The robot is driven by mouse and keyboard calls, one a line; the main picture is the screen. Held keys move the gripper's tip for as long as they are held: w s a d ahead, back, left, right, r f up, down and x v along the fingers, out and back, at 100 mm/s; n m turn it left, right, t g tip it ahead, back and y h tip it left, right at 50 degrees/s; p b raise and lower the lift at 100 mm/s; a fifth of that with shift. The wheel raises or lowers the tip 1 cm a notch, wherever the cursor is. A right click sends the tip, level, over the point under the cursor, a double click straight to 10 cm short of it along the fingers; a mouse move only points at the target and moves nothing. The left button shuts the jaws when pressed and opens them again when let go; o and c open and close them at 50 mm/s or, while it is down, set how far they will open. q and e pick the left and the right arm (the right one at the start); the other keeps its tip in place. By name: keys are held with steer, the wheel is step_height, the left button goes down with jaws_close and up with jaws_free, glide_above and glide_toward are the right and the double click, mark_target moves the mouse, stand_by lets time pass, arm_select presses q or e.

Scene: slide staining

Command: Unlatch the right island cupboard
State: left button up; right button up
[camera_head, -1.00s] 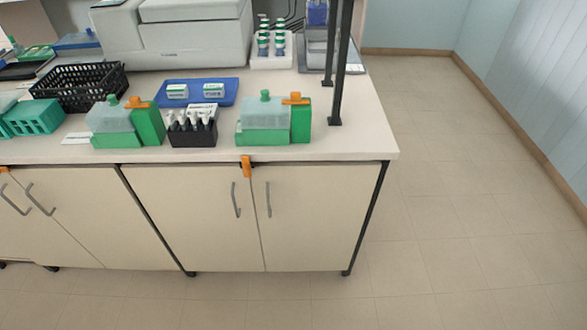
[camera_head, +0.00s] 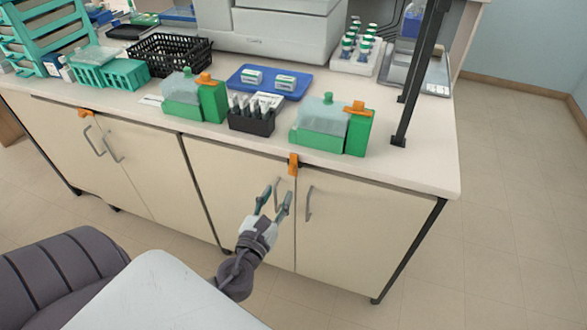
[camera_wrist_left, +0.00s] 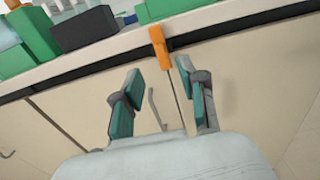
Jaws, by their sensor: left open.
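The right island cupboard (camera_head: 365,225) has two cream doors, both closed, with grey bar handles. Its orange latch (camera_head: 293,164) hangs down at the top of the seam between the doors, just under the worktop edge. The latch also shows in the left wrist view (camera_wrist_left: 159,46), beyond and between the fingertips. My left gripper (camera_head: 274,198) is open and empty, in front of the left door's handle (camera_head: 278,193) and below the latch. In the left wrist view my left gripper (camera_wrist_left: 158,72) is apart from the latch. My right gripper is not in view.
The worktop (camera_head: 420,178) overhangs the doors. Green staining boxes (camera_head: 330,128), a black rack (camera_head: 252,120) and a blue tray (camera_head: 300,94) stand near its front edge. Another orange latch (camera_head: 85,113) is on the left cupboard. Floor at the right is free.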

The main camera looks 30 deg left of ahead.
mark_target(290, 171)
arm_select(q)
steer(key=p+x, duration=0.1)
steer(key=x, duration=0.8)
jaws_close()
